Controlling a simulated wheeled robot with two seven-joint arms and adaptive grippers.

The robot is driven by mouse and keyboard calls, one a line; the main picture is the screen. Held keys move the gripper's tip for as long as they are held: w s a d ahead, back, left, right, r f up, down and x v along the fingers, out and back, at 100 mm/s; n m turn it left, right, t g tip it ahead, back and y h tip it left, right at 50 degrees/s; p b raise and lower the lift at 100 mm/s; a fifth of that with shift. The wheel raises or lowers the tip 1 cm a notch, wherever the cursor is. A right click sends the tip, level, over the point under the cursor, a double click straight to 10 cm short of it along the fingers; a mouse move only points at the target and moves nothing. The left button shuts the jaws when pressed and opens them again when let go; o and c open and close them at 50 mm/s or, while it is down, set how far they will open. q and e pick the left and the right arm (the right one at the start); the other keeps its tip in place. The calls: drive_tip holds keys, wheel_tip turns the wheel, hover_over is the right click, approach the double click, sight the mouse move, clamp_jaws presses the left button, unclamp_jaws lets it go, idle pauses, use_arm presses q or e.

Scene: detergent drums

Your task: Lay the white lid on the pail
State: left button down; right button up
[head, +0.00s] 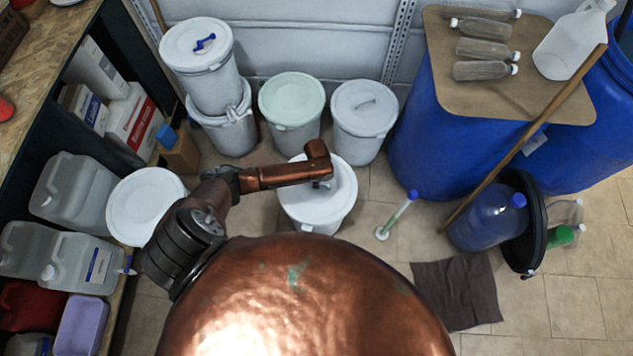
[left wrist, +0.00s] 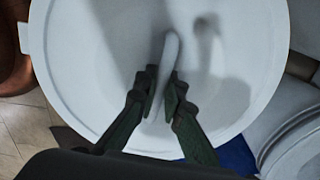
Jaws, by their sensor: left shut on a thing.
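My left gripper (head: 322,184) reaches in from the left over a white pail (head: 312,220). In the left wrist view its dark green fingers (left wrist: 163,100) are shut on the pale raised handle (left wrist: 172,52) of a round white lid (left wrist: 90,70). The lid also shows in the head view (head: 342,188), level over the pail's mouth. I cannot tell whether its rim touches the pail all round. My arm hides part of the lid. The right gripper is not in view.
Lidded pails (head: 291,100) stand close behind, two stacked at back left (head: 197,45). Another round white lid-like disc (head: 147,205) is at the left shelf. A clear tube (head: 397,215) stands right of the pail. Blue drums (head: 430,140) and a leaning stick (head: 520,140) are farther right.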

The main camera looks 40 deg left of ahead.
use_arm(q)
drive_tip(key=shift+f, duration=0.2)
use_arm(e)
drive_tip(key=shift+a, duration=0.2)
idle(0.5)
use_arm(q)
drive_tip(key=c, duration=2)
unclamp_jaws()
drive_tip(key=shift+o, duration=0.3)
drive_tip(key=o, duration=0.4)
drive_tip(key=shift+o, duration=0.2)
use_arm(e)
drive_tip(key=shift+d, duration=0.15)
use_arm(q)
drive_tip(key=shift+r, duration=0.1)
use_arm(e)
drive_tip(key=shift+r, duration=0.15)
use_arm(q)
drive_tip(key=shift+r+p, duration=0.2)
drive_tip(key=shift+p, duration=0.15)
drive_tip(key=shift+r+p, duration=2.85)
drive_tip(key=shift+r, duration=0.4)
drive_tip(key=shift+f, duration=0.1)
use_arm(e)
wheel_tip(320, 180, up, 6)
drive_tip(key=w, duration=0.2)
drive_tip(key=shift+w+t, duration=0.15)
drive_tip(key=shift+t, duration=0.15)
